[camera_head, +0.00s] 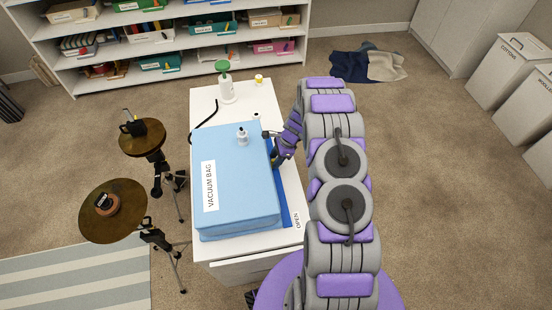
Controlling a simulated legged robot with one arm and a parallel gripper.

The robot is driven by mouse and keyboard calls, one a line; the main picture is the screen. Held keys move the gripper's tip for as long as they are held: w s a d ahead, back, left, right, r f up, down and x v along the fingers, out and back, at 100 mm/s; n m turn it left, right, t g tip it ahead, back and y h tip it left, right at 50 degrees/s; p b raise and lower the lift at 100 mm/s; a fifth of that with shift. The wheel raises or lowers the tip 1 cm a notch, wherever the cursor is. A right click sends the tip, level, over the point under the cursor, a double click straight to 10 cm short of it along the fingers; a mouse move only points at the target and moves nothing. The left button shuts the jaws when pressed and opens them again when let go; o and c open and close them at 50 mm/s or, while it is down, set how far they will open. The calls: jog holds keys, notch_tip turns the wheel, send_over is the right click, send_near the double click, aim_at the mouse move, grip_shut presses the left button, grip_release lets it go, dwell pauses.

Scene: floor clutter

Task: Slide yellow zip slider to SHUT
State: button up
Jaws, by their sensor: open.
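A blue bag (240,195) labelled VACUUM BAG lies on a white table (208,100). A darker blue strip (284,200) shows along its right edge, and the word OPEN (297,222) is on the table near the front right. My gripper (271,148) is open at the right edge of the bag, towards its far end. I cannot make out the yellow zip slider; the gripper may hide it. Whether the fingers touch the bag or the strip is too small to tell.
A white bottle with a green top (225,85) and a small yellow-topped jar (259,80) stand at the table's far end. Shelves (180,50) are behind.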

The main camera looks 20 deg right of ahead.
grip_shut()
dwell(0.3)
dwell(0.3)
